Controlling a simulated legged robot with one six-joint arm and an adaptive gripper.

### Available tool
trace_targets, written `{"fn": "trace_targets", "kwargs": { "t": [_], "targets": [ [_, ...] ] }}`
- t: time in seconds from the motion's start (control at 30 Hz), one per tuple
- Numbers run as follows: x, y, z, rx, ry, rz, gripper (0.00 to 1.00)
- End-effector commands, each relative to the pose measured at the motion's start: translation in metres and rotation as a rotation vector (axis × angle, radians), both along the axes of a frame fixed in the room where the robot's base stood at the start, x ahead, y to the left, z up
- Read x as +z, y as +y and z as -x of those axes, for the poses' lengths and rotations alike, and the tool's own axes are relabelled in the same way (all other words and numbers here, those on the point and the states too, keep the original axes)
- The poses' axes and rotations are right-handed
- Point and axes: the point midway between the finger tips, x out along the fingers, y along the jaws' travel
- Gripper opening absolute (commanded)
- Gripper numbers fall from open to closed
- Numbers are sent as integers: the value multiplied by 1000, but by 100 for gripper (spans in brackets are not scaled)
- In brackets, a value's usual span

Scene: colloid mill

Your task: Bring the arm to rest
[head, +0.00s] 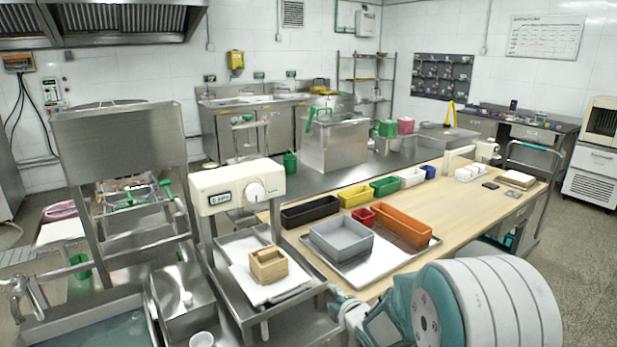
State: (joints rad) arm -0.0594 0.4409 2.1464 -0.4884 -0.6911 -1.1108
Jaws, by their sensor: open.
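My arm shows at the lower right as a large white and teal rounded link, with a smaller teal link reaching left from it. At its far end, small pale parts that look like my gripper (342,303) are beside the front edge of the wooden-topped table (490,212). The gripper is open, and I see nothing held in it. Its fingertips are small and partly hard to make out. The lower part of the arm runs out of the picture.
A metal tray (345,272) with a grey bin (341,238) and an orange bin (402,226) lies close to the gripper. A cream machine (237,187) and a wooden box (268,264) stand to the left.

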Motion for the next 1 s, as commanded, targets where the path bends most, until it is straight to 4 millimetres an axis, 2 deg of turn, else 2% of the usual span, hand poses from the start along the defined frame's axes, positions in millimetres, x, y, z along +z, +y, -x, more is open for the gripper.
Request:
{"fn": "trace_targets", "kwargs": {
  "t": [0.03,0.27,0.5,0.73,1.0],
  "targets": [
    [17,-9,6,-51,29,-23,51],
    [69,-46,45,-313,199,-169,51],
    [109,-77,110,-590,363,-365,51],
    [132,-94,188,-844,515,-579,51],
    [142,-97,288,-1118,698,-829,51]
  ]
}}
